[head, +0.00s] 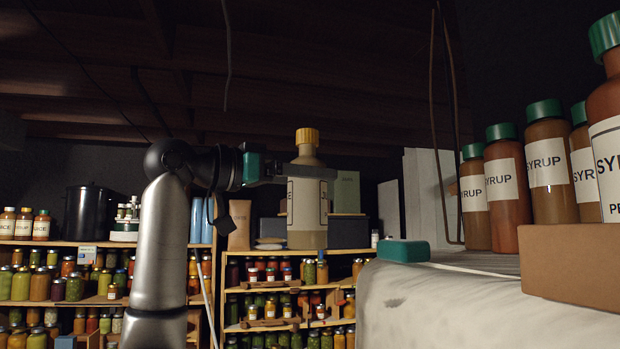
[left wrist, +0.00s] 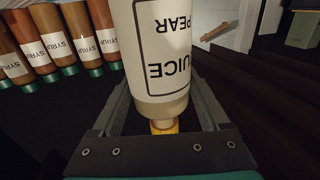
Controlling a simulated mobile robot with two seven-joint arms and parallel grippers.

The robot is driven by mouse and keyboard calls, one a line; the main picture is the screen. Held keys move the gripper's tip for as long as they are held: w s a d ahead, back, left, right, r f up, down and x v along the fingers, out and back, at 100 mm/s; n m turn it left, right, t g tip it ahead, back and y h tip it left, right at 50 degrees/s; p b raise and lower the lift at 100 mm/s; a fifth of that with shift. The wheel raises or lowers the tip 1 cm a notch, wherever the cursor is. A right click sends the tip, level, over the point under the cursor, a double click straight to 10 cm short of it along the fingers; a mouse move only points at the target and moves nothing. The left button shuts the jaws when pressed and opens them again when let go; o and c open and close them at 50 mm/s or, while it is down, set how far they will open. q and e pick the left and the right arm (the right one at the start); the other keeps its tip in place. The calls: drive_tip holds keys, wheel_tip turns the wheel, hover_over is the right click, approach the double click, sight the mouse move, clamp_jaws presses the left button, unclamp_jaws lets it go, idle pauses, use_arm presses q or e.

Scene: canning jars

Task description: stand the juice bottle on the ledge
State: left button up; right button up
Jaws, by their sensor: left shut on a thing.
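The juice bottle (head: 307,205) has a yellow cap and a pale label. It hangs upright in the air in the head view, left of the ledge and apart from it. My left gripper (head: 305,172) is shut around its upper part, below the cap. In the left wrist view the bottle (left wrist: 165,50) appears upside down between the fingers (left wrist: 162,105), and its label reads JUICE PEAR. The whitish ledge (head: 450,310) is at the right of the head view. My right gripper is not in view.
Several green-capped syrup bottles (head: 508,190) stand on the ledge behind a brown box (head: 572,262). A teal block (head: 403,251) lies at the ledge's left end. Some bare top shows between block and box. Shelves of jars (head: 290,270) stand behind.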

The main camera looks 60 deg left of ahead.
use_arm(q)
drive_tip(key=w+d+p, duration=0.3)
drive_tip(key=w+p, duration=0.2)
drive_tip(key=w, duration=0.5)
drive_tip(key=w+d+p, duration=0.3)
drive_tip(key=w+p, duration=0.1)
drive_tip(key=w, duration=0.6)
drive_tip(key=shift+w+f+p, duration=0.2)
drive_tip(key=shift+f+p, duration=0.1)
drive_tip(key=shift+p, duration=0.05)
idle(0.6)
drive_tip(key=shift+f, duration=0.35)
idle(0.5)
drive_tip(key=o, duration=1.5)
drive_tip(key=shift+o, duration=0.2)
drive_tip(key=shift+f+b, duration=0.1)
drive_tip(key=shift+b, duration=0.2)
drive_tip(key=s+b, duration=0.7)
drive_tip(key=s, duration=0.8)
drive_tip(key=shift+s+a, duration=0.15)
